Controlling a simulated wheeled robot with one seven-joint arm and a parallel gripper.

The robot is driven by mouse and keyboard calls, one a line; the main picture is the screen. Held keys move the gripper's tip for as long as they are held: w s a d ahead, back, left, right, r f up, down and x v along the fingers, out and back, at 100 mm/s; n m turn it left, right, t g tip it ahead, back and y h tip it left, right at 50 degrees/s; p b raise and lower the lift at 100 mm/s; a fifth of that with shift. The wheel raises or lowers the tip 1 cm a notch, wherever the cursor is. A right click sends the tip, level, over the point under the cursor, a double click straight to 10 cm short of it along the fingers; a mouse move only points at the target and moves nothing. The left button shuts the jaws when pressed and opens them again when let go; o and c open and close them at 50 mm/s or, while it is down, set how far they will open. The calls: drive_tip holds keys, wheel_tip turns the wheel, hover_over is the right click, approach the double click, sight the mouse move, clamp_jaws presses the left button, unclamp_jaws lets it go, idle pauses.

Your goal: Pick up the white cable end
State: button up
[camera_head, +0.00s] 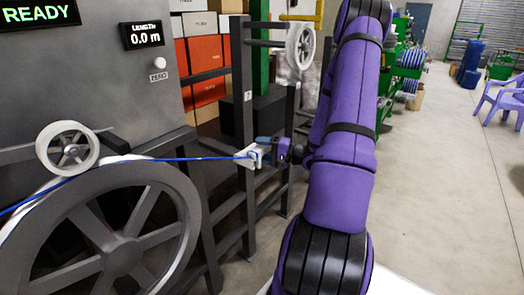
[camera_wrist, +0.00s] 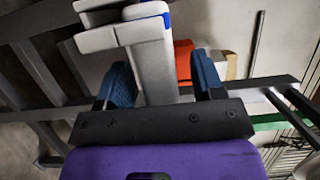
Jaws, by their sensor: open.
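The white cable end (camera_head: 254,155) sits at the right end of the blue cable (camera_head: 190,159), beside the dark metal frame. My gripper (camera_head: 268,150) reaches it from the right. In the wrist view, the white cable end (camera_wrist: 150,62) lies between the two blue fingers of my open gripper (camera_wrist: 162,80). It is nearer the left finger, with a clear gap to the right finger. I cannot tell whether the left finger touches it. Blue cable shows at the white piece's upper edge.
A large grey wheel (camera_head: 125,250) and a small white roller (camera_head: 67,148) carry the cable at left. The dark metal frame (camera_head: 245,120) stands close to my gripper. Orange and white boxes (camera_head: 205,60) are behind. Open floor (camera_head: 455,150) lies at right.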

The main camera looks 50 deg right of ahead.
drive_tip(key=c, duration=1)
drive_tip(key=shift+o, duration=0.2)
